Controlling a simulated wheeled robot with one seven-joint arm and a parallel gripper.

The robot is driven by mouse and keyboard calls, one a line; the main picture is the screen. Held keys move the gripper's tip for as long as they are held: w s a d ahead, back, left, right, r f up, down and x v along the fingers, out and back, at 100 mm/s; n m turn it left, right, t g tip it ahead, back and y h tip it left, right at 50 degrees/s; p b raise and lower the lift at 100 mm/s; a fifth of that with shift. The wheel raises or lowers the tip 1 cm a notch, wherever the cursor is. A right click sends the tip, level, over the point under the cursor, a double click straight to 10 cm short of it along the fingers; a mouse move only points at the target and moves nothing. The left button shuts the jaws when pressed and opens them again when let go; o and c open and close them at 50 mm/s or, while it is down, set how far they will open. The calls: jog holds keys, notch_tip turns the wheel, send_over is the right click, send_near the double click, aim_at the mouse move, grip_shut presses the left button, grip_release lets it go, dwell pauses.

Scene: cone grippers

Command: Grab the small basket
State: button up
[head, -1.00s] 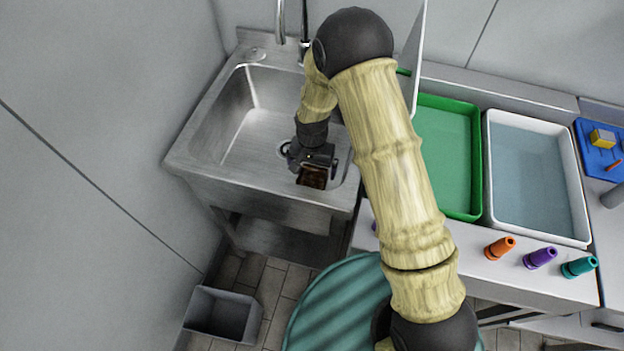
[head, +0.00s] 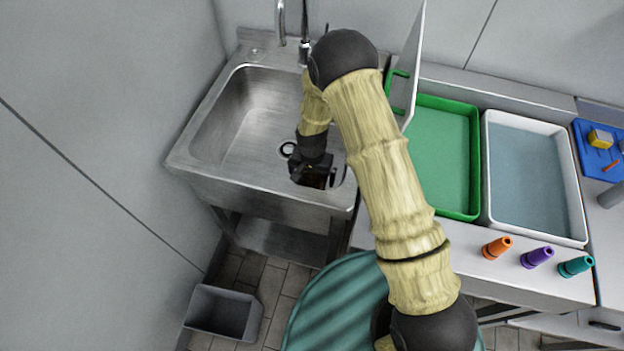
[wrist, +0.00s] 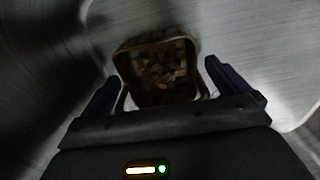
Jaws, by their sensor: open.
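The small basket (wrist: 160,70) is a dark brown, roughly square basket with a paler rim, lying in the metal sink. In the wrist view it sits between and just beyond the fingers of my gripper (wrist: 160,88). The fingers are open, one to each side of it, and it is not clear whether either touches it. In the head view my gripper (head: 312,178) is low in the sink's front right part and covers most of the basket (head: 315,181).
The sink (head: 235,125) has raised walls close around my gripper and a faucet (head: 304,45) behind. To the right are a green tray (head: 440,150), a white tray (head: 530,170) and several coloured cones (head: 537,257). A grey bin (head: 222,312) stands on the floor.

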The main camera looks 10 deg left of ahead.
jog(key=c, duration=1)
jog(key=shift+o, duration=0.2)
jog(key=shift+r, duration=0.15)
notch_tip(320, 180, up, 10)
jog(key=shift+f+b, duration=0.1)
jog(key=shift+b, duration=0.4)
